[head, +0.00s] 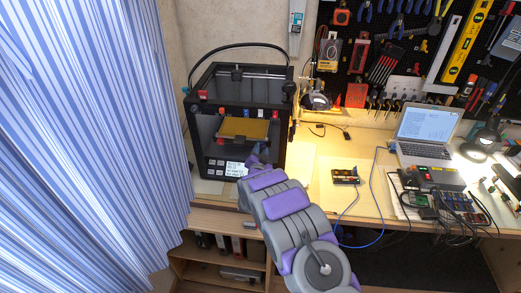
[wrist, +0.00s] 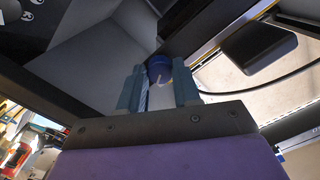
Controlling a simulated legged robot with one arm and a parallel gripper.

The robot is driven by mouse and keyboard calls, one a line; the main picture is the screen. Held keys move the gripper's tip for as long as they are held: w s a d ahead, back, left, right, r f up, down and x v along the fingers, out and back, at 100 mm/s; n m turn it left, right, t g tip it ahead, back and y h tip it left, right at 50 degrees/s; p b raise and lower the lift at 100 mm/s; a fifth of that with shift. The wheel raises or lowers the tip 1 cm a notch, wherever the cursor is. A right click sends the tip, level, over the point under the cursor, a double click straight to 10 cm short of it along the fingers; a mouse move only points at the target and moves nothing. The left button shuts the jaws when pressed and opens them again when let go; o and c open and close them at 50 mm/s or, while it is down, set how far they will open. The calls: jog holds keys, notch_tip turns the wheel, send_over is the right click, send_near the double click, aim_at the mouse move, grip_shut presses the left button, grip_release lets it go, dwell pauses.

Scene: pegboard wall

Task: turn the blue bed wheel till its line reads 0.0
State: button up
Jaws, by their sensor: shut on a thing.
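The blue bed wheel (wrist: 158,66) shows in the wrist view between my two fingers. My gripper (wrist: 158,88) is shut on it, one finger on each side. A pale mark shows below the blue part, but I cannot read its line or any number. In the head view my gripper (head: 258,157) reaches into the front of the black 3D printer (head: 205,94), below the golden bed plate (head: 243,129). The wheel is hidden there by my gripper and arm.
The printer's frame surrounds my gripper closely. Its small lit screen (head: 235,169) is at the front. A striped curtain (head: 90,150) hangs at the left. To the right on the desk are a small electronics box (head: 345,176), cables and a laptop (head: 425,130).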

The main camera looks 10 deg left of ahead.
jog(key=shift+f, duration=0.15)
jog(key=o, duration=1.1)
jog(key=shift+c, duration=0.2)
jog(key=s+p, duration=0.2)
jog(key=s, duration=1.5)
jog(key=shift+s+p, duration=0.15)
jog(key=shift+p, duration=0.15)
jog(key=shift+r, duration=0.2)
